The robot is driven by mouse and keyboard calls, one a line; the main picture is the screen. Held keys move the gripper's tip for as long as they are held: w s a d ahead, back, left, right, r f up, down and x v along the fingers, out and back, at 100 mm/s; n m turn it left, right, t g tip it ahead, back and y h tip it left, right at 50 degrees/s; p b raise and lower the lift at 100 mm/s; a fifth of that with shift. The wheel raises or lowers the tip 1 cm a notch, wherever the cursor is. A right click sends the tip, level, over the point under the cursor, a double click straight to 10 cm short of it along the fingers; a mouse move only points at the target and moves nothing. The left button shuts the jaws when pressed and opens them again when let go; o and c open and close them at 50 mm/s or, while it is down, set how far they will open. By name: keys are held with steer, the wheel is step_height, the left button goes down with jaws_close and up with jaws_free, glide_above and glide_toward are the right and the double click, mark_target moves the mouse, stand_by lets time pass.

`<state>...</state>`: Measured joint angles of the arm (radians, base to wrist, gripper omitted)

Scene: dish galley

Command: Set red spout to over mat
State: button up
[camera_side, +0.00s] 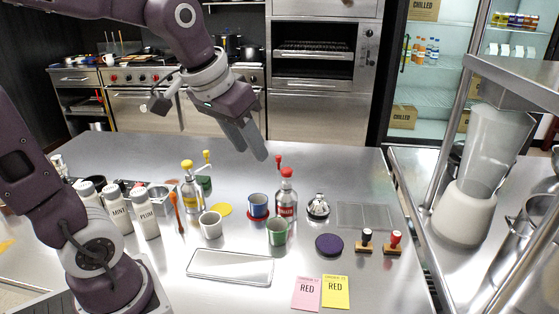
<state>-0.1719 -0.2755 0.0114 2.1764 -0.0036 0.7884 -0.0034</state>
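A clear bottle with a red cap and a red label (286,198) stands upright near the middle of the counter. A thin stem with a red tip (278,161) rises just behind it; I cannot tell how the two join or where a spout points. A blue cup stands on a red round mat (248,218) to its left. A dark purple round mat (329,245) lies bare to its front right. A yellow round mat (224,210) lies further left. My gripper (250,151) hangs above and left of the red-tipped stem, apart from it. Its finger gap is unclear.
A green cup (277,232) stands in front of the red bottle, and a bell (318,206) to its right. A yellow-capped bottle (190,190) and white cup (211,225) stand left. Stamps (366,239) and a silver tray (230,267) lie nearer. A blender (480,175) stands far right.

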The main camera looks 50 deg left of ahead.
steer(key=w+a+f+n, duration=0.2)
steer(key=w+a+f, duration=0.2)
steer(key=w+a, duration=0.6)
steer(key=g+y, duration=0.1)
glide_toward(277, 157)
steer(key=shift+n, duration=0.4)
steer(key=x, duration=0.8)
steer(key=shift+w+f, duration=0.2)
steer(key=shift+w, duration=0.15)
jaws_close()
